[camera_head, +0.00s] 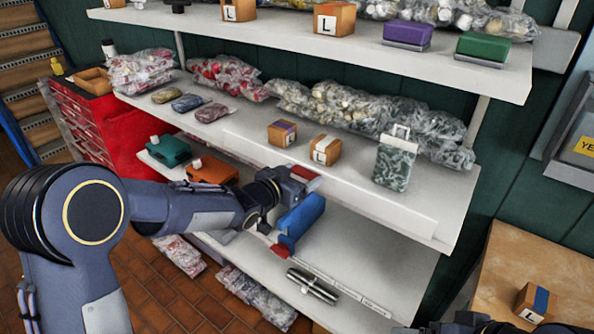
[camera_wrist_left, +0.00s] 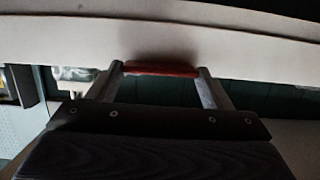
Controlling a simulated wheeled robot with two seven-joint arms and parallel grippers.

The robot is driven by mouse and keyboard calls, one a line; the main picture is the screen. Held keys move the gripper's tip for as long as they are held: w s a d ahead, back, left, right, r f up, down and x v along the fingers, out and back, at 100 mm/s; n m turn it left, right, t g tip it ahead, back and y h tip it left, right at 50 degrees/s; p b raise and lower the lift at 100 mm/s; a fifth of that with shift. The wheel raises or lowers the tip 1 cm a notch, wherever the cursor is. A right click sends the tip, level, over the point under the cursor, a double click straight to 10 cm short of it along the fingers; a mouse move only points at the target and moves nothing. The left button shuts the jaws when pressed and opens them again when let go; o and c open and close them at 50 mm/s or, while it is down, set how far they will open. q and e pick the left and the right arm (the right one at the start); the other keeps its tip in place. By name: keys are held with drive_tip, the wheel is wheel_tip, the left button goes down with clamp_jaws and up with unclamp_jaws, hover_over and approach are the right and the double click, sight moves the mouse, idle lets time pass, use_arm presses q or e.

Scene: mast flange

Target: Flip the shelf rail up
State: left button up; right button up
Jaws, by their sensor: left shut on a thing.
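The shelf rail (camera_head: 385,212) is a long white strip along the front of the middle shelf. In the left wrist view, pale bands of the shelf front (camera_wrist_left: 240,38) cross the top. My left gripper (camera_head: 300,176) is at the front edge of this shelf, left of the rail's middle. It is shut on a red grip piece (camera_wrist_left: 160,69), which spans between its two fingers just under the pale edge. How the red piece joins the rail is hidden. Dark parts of my right gripper (camera_head: 462,324) show at the bottom edge, too cut off to read its jaws.
Small boxes (camera_head: 326,149), bagged goods and a patterned grey-green case (camera_head: 394,165) stand on the middle shelf. A wooden surface with a box (camera_head: 536,302) is at right.

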use_arm(q)
drive_tip(key=o, duration=1)
drive_tip(key=b+v, duration=0.1)
drive_tip(key=v, duration=0.7)
drive_tip(key=shift+b, duration=0.35)
